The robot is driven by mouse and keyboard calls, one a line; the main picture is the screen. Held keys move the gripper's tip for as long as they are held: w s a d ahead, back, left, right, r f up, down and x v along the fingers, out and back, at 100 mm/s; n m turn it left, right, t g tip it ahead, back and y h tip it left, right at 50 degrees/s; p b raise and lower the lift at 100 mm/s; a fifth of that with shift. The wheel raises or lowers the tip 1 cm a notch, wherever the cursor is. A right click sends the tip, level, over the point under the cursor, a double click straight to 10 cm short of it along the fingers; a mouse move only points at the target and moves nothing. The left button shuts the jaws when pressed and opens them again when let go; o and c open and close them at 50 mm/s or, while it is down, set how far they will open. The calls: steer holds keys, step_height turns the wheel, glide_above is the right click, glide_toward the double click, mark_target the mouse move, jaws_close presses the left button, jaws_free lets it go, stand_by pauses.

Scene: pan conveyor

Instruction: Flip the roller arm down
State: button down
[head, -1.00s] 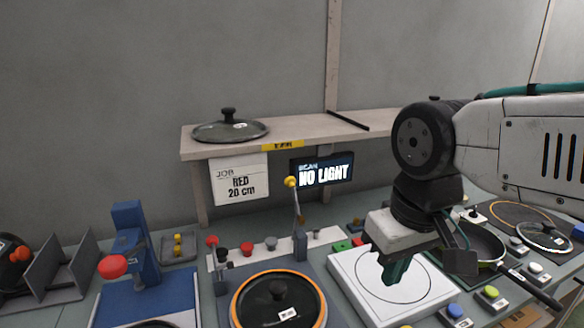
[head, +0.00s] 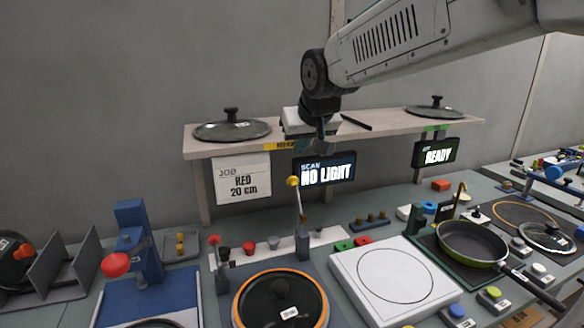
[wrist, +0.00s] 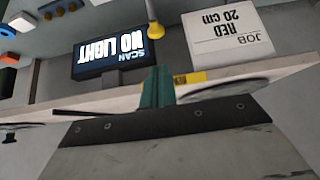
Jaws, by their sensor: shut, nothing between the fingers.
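The roller arm (head: 299,205) is a thin grey rod with a yellow knob at its top. In the head view it stands nearly upright on a dark blue-grey bracket, behind the orange-rimmed pan (head: 280,301). In the wrist view, which is upside down, the yellow knob (wrist: 154,30) shows just beyond the fingertips. My gripper (head: 320,147) is up at the shelf's front edge, above the roller arm and a little right of it. Its teal fingers (wrist: 157,87) are together and empty. I cannot tell how far they are from the knob.
A shelf (head: 375,128) with lids runs behind the work table. The "NO LIGHT" display (head: 325,170) hangs below it, close behind the roller arm. A blue press (head: 137,245) stands left. A white plate (head: 395,280) and a green-rimmed pan (head: 470,243) are right.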

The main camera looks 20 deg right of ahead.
steer(key=shift+w+f, duration=0.1)
steer(key=x, duration=0.9)
steer(key=shift+w+f, duration=0.25)
steer(key=shift+f, duration=0.05)
steer(key=shift+s, duration=0.15)
